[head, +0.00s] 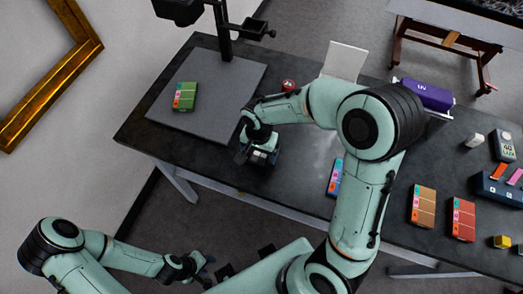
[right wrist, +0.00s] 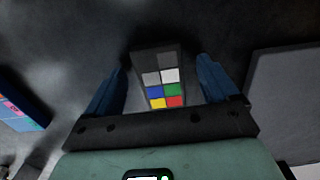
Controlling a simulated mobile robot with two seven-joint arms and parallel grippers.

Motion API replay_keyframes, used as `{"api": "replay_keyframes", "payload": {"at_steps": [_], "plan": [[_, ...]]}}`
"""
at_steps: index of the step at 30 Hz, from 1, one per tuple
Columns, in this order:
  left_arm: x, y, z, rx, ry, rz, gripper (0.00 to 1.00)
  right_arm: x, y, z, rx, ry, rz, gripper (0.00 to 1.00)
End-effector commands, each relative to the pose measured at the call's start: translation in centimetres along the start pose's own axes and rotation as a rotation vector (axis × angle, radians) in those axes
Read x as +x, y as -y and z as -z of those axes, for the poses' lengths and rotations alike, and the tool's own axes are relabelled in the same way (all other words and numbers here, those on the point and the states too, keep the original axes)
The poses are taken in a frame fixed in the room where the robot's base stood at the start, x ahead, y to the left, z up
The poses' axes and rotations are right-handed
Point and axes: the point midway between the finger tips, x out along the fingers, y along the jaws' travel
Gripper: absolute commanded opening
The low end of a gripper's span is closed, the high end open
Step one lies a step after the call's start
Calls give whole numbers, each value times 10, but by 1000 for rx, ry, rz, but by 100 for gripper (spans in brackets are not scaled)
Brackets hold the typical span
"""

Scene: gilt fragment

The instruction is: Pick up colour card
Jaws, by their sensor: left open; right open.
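The colour card (right wrist: 160,75) is a small dark card with grey, white, blue, green, yellow and red patches. In the right wrist view it lies between the two blue fingers of my right gripper (right wrist: 163,82), with a gap on each side. My right gripper is open. In the head view my right gripper (head: 259,154) is over the dark table near its front edge, and the card (head: 262,154) is partly hidden by it. My left gripper (head: 192,267) is open and empty, low in front of the table, away from the card.
A grey stand board (head: 218,110) with a green box (head: 184,97) lies left of the card. A red round item (head: 288,86) and white panel (head: 346,61) are behind. Blue (head: 334,178), brown (head: 423,205) and red (head: 462,218) boxes lie to the right.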

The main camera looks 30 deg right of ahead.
Motion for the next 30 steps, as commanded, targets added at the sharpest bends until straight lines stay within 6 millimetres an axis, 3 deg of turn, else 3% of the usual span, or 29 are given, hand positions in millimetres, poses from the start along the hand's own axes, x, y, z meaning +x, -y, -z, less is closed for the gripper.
{"api": "replay_keyframes", "payload": {"at_steps": [8,11,14,15,24,30], "plan": [[0,0,0,0,0,0,43,6,0,0,0,0,0,87],[0,0,0,0,0,0,43,5,0,0,0,0,0,61],[0,0,0,0,0,0,43,5,0,0,0,0,0,29],[0,0,0,0,0,0,43,5,0,0,0,0,0,26],[0,0,0,0,0,0,43,3,0,0,0,-1,1,26],[-2,-1,1,0,-1,0,43,-14,1,1,0,-3,5,26]]}}
